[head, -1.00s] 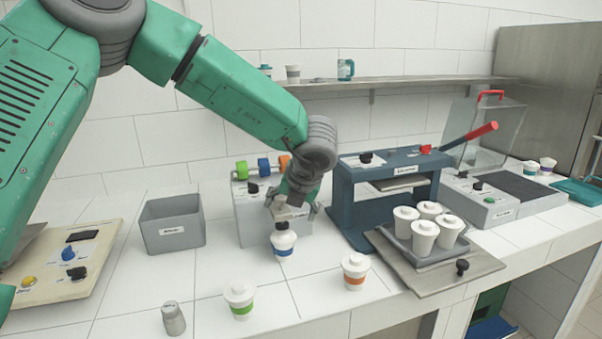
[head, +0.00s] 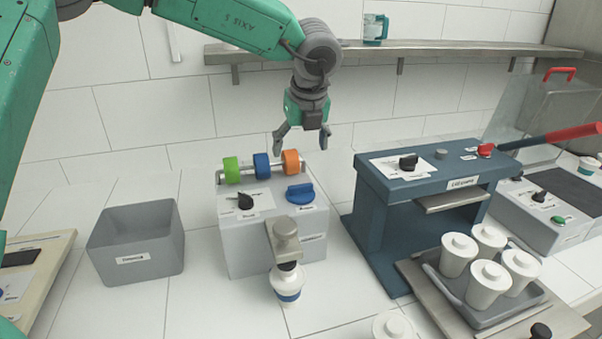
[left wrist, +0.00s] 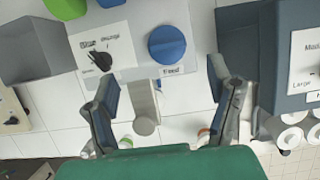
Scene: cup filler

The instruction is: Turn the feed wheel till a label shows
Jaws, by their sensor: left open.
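The blue feed wheel (head: 300,193) sits on top of the grey labelling machine (head: 270,240), at its right side. In the left wrist view the wheel (left wrist: 167,45) is marked with a feed label and lies ahead, between the lines of my fingers. My left gripper (head: 302,143) is open and empty, above and behind the wheel, apart from it. It also shows open in the left wrist view (left wrist: 165,100). A black selector knob (head: 245,201) is left of the wheel. A white cup with a blue band (head: 288,282) stands under the machine's front spout (head: 284,238). I see no label at the spout. My right gripper is not in view.
Green, blue (head: 262,166) and orange rolls sit on a rod behind the wheel. A grey bin (head: 137,240) stands to the left. A dark blue press (head: 410,200) with a red-handled lever is close on the right. A tray of white cups (head: 452,287) stands before it.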

